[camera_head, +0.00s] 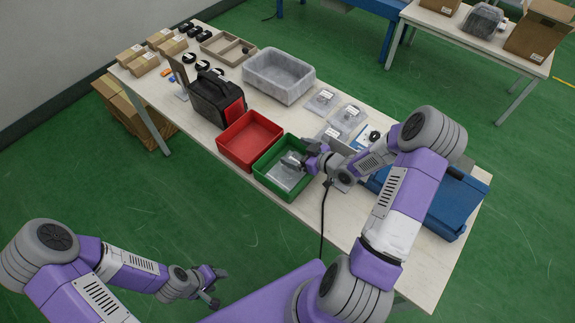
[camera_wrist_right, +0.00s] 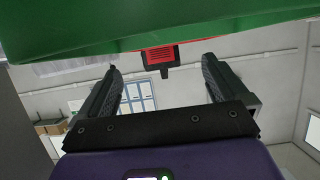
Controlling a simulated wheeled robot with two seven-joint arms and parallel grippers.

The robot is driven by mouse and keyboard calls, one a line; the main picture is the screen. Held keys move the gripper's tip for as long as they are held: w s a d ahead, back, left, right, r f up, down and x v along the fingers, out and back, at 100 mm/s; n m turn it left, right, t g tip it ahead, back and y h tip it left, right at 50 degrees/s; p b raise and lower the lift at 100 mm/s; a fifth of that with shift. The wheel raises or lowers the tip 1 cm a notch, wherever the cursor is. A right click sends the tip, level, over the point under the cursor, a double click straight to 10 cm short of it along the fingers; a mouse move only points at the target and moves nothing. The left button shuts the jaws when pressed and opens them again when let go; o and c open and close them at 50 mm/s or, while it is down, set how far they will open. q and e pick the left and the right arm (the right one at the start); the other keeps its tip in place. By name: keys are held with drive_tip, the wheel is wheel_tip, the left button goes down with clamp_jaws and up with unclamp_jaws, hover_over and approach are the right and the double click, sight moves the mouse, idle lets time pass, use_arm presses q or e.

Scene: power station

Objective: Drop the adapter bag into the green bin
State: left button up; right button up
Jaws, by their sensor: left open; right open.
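The green bin (camera_head: 262,181) stands near the front edge of the table, right of the red bin. A greyish clear bag (camera_head: 284,178), which looks like the adapter bag, lies inside it; its contents are too small to make out. My right gripper (camera_head: 296,160) is over the back right part of the green bin, close to the bag. The right wrist view shows its jaws (camera_wrist_right: 160,85) apart with nothing between them, and the green bin's wall (camera_wrist_right: 190,28) across the top. My left gripper (camera_head: 214,286) is open and empty, low in front of the table.
The red bin (camera_head: 232,139) touches or nearly touches the green bin. A black and red power station (camera_head: 215,98), a grey tote (camera_head: 262,83) and several clear bags (camera_head: 341,118) stand behind. A blue case (camera_head: 448,208) is at the right. Bare tabletop (camera_head: 340,212) lies in front.

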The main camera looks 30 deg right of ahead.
wheel_tip(320, 180, up, 9)
drive_tip(key=p, duration=0.2)
drive_tip(key=shift+r, duration=0.1)
idle(0.4)
